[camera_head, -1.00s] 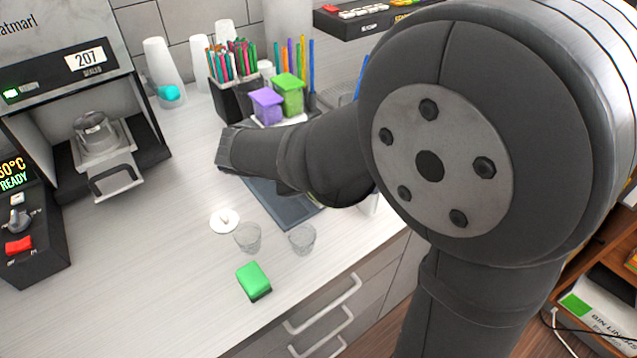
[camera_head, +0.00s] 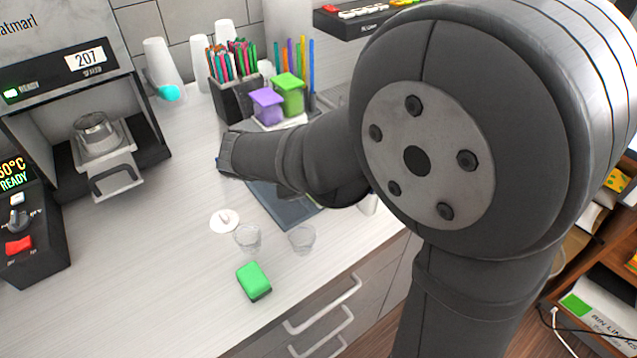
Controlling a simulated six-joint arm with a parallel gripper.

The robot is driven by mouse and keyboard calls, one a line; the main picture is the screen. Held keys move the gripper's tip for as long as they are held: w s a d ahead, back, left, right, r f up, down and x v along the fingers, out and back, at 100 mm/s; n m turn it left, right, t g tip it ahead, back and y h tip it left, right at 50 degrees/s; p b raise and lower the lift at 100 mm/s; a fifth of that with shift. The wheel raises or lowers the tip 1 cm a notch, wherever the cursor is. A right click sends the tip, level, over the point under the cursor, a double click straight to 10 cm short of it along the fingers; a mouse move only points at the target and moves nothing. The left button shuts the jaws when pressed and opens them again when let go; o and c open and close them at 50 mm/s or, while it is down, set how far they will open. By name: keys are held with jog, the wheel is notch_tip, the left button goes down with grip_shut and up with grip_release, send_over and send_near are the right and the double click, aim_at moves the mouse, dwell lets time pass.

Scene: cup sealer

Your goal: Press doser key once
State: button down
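A dark keypad unit (camera_head: 340,24) sits at the top edge, cut off by the frame. My arm fills the right half and crosses in front of the area below the panel. My gripper does not show; only dark arm links are visible, the forward one ending left of the purple and green tubs.
A sealer (camera_head: 85,75) with a cup in its tray stands at left, beside a control box (camera_head: 30,235). Purple (camera_head: 267,106) and green (camera_head: 288,94) tubs stand by a pen holder (camera_head: 235,100). Clear cups (camera_head: 301,240) and a green sponge (camera_head: 253,281) lie in front.

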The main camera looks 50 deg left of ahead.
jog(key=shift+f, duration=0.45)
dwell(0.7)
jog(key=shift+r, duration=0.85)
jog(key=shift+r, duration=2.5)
